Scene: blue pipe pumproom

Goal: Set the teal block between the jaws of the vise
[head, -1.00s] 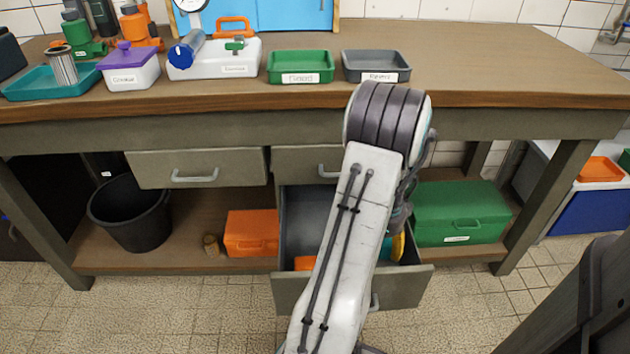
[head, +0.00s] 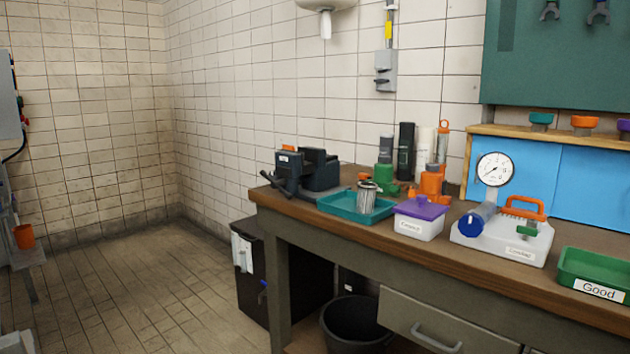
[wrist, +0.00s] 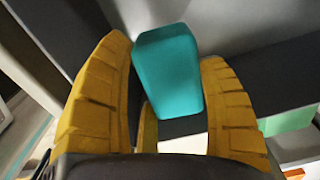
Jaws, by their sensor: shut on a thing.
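The teal block (wrist: 168,72) is between the yellow ribbed fingers of my gripper (wrist: 172,85) in the wrist view. The gripper is shut on it, and the block's outer end sticks out past the fingers. A dark vise (head: 305,170) stands at the far left end of the workbench in the head view. An orange bit shows on its top, and a handle sticks out at its left. The gap between its jaws is too small to make out. My gripper and the block are not in the head view.
On the workbench (head: 440,250), right of the vise, are a teal tray (head: 335,205) with a metal filter, a purple-lidded box (head: 418,222), a gauge unit (head: 500,240) and a green tray (head: 590,275). A black bin (head: 355,325) stands below.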

